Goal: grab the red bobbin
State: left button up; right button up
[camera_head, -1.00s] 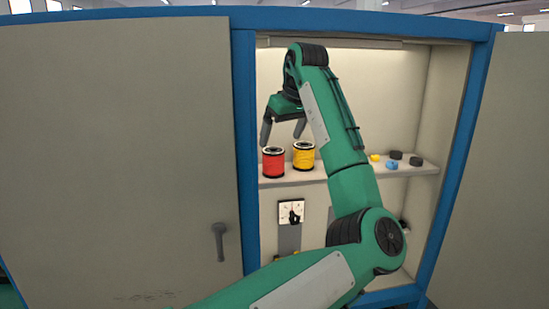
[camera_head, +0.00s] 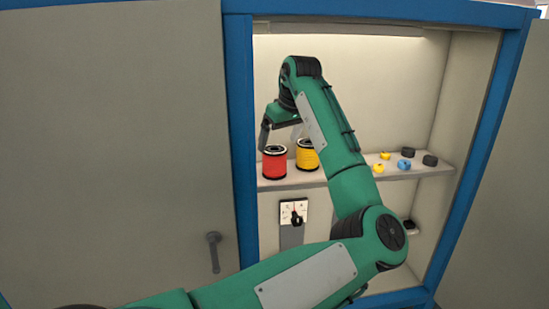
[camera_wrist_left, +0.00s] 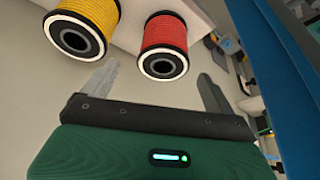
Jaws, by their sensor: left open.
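The red bobbin (camera_head: 274,163) stands upright on the cabinet shelf at its left end, beside the yellow bobbin (camera_head: 307,154). My left gripper (camera_head: 281,128) is open and empty, just above and behind the red bobbin in the head view. In the left wrist view the red bobbin (camera_wrist_left: 164,47) lies ahead of the gap between my open fingers (camera_wrist_left: 158,72), with the yellow bobbin (camera_wrist_left: 82,27) to its left, beyond the left finger. Neither finger visibly touches the red bobbin. My right gripper is not in view.
The shelf (camera_head: 400,172) holds several small yellow, blue and black pieces at right. The cabinet's blue left post (camera_head: 241,140) stands close to the red bobbin. A switch panel (camera_head: 293,212) sits below the shelf. My left arm crosses the opening.

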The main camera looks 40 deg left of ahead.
aim_at(274, 152)
pick_arm(q)
jog(key=p+x, duration=0.3)
jog(key=x, duration=0.2)
jog(key=shift+s+a+f, duration=0.15)
jog(key=shift+s+f, duration=0.05)
jog(key=shift+a+f+p, duration=0.2)
jog(key=shift+f+p, duration=0.1)
jog(key=shift+f, duration=0.25)
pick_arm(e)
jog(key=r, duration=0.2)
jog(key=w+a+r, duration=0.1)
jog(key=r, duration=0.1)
pick_arm(q)
jog(key=shift+c, duration=1.4)
jog(key=c, duration=0.8)
jog(key=shift+c, duration=0.2)
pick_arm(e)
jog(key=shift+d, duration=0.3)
